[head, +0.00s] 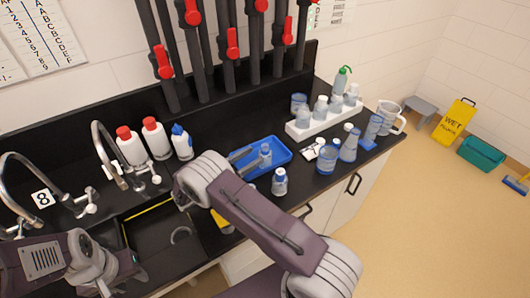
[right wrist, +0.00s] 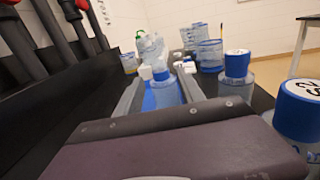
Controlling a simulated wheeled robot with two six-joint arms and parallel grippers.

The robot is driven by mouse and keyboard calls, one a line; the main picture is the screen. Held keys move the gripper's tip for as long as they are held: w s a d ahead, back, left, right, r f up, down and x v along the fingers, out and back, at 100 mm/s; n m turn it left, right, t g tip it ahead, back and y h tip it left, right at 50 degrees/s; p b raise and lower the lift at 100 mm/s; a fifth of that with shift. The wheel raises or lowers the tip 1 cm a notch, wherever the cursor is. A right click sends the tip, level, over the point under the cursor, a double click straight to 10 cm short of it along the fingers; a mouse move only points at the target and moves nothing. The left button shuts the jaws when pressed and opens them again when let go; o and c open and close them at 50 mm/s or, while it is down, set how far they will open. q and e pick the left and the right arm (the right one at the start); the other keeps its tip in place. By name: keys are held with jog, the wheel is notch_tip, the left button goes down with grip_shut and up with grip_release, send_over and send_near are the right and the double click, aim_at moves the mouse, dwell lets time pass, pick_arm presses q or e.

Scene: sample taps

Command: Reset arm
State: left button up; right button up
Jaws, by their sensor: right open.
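My right gripper (head: 246,161) is open at the near left side of a blue tray (head: 286,158).
A blue-capped bottle (head: 279,182) stands right of my right arm, near the counter's front. A white rack (head: 299,133) of bottles is behind the tray. Jars (head: 327,159) stand to the right. Faucets (head: 104,150) and red-capped bottles (head: 130,147) are at the left.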

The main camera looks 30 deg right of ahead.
jog(key=shift+s+a, duration=0.2)
jog(key=shift+a, duration=0.55)
jog(key=shift+s+a, duration=0.15)
jog(key=shift+a, duration=0.6)
